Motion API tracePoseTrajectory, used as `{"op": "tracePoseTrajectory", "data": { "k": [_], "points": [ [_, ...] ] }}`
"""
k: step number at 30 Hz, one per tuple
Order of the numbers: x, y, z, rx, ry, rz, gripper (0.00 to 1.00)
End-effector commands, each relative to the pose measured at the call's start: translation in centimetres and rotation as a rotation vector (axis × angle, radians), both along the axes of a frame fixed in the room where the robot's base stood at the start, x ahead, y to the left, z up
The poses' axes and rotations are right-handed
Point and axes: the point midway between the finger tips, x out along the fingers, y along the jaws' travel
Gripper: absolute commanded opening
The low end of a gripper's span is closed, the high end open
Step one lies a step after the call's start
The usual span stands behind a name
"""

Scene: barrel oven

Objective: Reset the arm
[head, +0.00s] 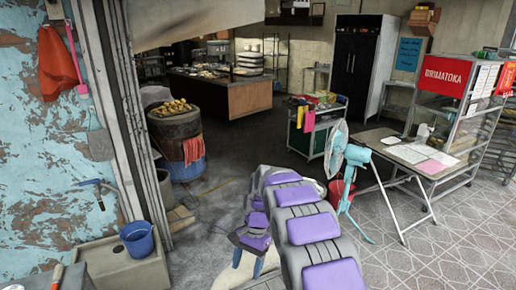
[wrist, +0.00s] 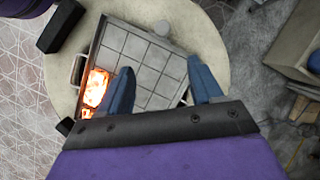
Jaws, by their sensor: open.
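My arm, purple and grey, rises from the bottom of the head view and bends down at its far end. My gripper (head: 248,262) hangs low left of the arm there. In the wrist view my gripper (wrist: 160,72) is open, with its two blue fingers wide apart and nothing between them. Below the fingers is a round, pale oven top (wrist: 205,30) with a square opening. A grey tiled floor (wrist: 140,58) and a glowing orange fire (wrist: 96,88) show in it. The oven's lower part is hidden by my gripper.
A barrel with food (head: 180,130) is at the left. A blue bucket (head: 137,238) sits on a basin. A dark block (wrist: 62,27) lies by the oven opening. Tiled floor at right is open.

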Motion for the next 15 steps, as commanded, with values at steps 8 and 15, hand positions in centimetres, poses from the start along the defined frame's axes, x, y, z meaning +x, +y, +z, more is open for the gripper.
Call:
{"op": "tracePoseTrajectory", "data": {
  "k": [8,15],
  "points": [
    [-2.9,-3.0,3.9,-0.008,-0.038,0.042,0.65],
    [-6.2,-5.6,6.8,-0.015,-0.068,0.086,0.65]
  ]
}}
